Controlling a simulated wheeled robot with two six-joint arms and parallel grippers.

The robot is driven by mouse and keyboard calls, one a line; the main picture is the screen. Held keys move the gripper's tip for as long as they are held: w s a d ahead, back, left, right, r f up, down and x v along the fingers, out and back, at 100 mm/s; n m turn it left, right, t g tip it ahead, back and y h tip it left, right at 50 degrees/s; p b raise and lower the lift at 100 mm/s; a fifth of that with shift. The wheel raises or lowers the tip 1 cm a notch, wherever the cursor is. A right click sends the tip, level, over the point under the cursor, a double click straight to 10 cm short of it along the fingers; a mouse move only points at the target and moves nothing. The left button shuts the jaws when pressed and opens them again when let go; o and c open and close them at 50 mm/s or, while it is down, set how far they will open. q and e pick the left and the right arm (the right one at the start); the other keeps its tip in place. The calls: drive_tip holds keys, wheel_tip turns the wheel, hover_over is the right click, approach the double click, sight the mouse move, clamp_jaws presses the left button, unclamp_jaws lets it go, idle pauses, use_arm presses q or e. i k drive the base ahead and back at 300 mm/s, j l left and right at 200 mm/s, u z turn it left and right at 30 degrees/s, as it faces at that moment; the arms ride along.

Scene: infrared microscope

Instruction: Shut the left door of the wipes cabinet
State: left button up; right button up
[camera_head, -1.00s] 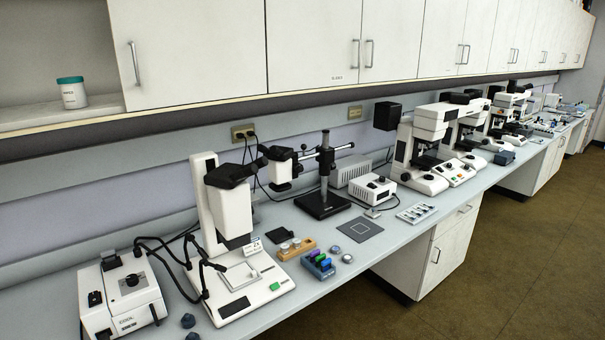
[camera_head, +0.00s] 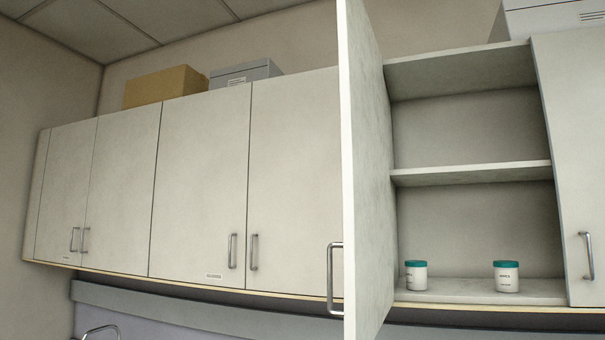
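The wipes cabinet (camera_head: 470,174) is a wall cabinet with two shelf levels, open on its left half. Its left door (camera_head: 362,160) stands swung out toward me, seen nearly edge-on, with a metal bar handle (camera_head: 332,278) low on its outer face. Two white tubs with teal lids stand on the bottom shelf, one at the left (camera_head: 416,275) and one at the right (camera_head: 507,277). The closed door to the right (camera_head: 575,170) has its own bar handle. Neither of my grippers is in view.
Closed cabinets (camera_head: 200,180) run along the wall to the left. A cardboard box (camera_head: 165,87) and a grey box (camera_head: 246,73) sit on top of them. A white box (camera_head: 555,18) sits above at the right. A curved metal piece (camera_head: 101,330) shows at the bottom left.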

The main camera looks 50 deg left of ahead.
sight(369, 291)
drive_tip(key=k+j+u, duration=0.15)
drive_tip(key=j, duration=0.35)
drive_tip(key=j+u, duration=0.15)
drive_tip(key=j, duration=0.35)
drive_tip(key=k+j+u, duration=0.15)
drive_tip(key=j, duration=0.4)
